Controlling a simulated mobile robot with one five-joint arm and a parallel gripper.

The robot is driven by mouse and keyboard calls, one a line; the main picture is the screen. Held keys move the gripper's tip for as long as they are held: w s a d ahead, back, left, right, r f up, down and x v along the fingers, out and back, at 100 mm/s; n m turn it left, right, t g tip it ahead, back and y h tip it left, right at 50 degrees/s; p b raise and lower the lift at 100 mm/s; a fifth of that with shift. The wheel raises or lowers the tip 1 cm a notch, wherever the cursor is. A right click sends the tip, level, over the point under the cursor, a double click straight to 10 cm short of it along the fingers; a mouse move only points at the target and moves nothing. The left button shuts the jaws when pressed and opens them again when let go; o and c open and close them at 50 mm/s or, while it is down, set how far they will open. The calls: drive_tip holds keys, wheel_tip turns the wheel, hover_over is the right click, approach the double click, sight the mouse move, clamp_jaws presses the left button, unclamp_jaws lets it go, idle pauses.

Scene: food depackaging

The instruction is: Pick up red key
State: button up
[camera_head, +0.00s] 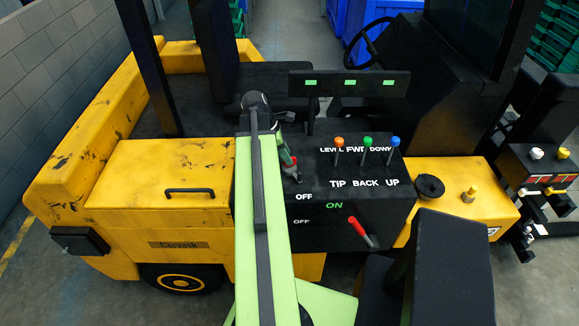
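A small red piece (291,160), possibly the red key, shows at my gripper (294,173), just above the upper OFF label on the black control panel (330,215). Whether my gripper's fingers touch or enclose it is too small to tell. My arm reaches up from the bottom, bends at the top and points down toward the panel's left part. A red-handled lever (361,232) slants on the panel's front face, beside the ON and lower OFF labels and apart from my gripper.
Levers with orange (339,142), green (367,142) and blue (395,142) knobs stand right of my gripper. A black bar with green marks (350,83) rises behind them. The yellow forklift body (160,185) lies left. A steering wheel (370,42) is farther back.

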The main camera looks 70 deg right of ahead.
drive_tip(key=b+x, duration=0.1)
drive_tip(key=x, duration=0.2)
drive_tip(key=shift+b, duration=0.35)
drive_tip(key=shift+r, duration=0.15)
clamp_jaws()
drive_tip(key=shift+r+p, duration=0.15)
drive_tip(key=shift+p, duration=0.2)
